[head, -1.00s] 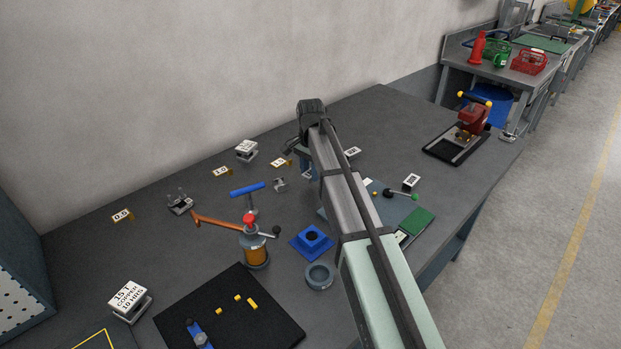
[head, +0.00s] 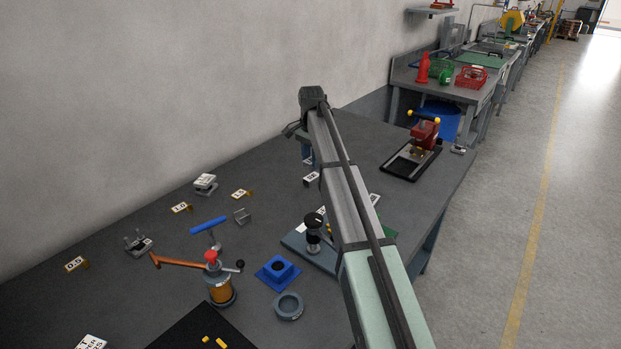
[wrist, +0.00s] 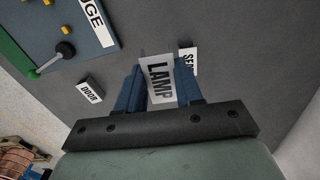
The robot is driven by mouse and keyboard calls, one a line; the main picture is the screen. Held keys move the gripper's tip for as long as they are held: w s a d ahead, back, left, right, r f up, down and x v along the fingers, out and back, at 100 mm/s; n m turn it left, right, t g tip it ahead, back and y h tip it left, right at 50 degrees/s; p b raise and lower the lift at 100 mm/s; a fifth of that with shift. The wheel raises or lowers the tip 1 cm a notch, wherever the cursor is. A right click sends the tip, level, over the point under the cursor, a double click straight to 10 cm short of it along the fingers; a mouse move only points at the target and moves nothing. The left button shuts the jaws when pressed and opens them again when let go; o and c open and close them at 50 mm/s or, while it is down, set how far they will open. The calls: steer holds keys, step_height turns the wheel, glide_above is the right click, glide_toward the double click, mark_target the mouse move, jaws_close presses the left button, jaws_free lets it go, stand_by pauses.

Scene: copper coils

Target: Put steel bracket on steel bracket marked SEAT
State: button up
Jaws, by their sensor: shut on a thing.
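My gripper (wrist: 161,72) is shut on a steel bracket with a white plate marked LAMP (wrist: 160,80), between its two blue fingers in the wrist view. In the head view my gripper (head: 307,152) is over the far part of the bench, mostly behind my arm. The bracket marked SEAT (wrist: 187,60) is just beyond the right finger in the wrist view, its label partly hidden by that finger. A small white label, probably the same one, shows below my gripper in the head view (head: 311,178). The height of the held bracket over the bench is unclear.
A bracket marked DOOR (wrist: 90,91) is to the left in the wrist view. A grey-blue plate (wrist: 60,30) with a black knob and green-ended lever lies beyond it. A red press (head: 425,132) stands at the bench's far right.

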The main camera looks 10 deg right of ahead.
mark_target(311, 177)
steer(key=w, duration=0.2)
steer(key=w+r, duration=0.1)
steer(key=w, duration=0.3)
steer(key=shift+w+d+r, duration=0.15)
steer(key=shift+w+d, duration=0.15)
steer(key=shift+w, duration=0.05)
steer(key=shift+n, duration=0.4)
steer(key=shift+s+f, duration=0.1)
steer(key=shift+f, duration=4.95)
steer(key=o, duration=1)
steer(key=shift+f, duration=0.1)
step_height(311, 177, up, 12)
steer(key=shift+r, duration=0.15)
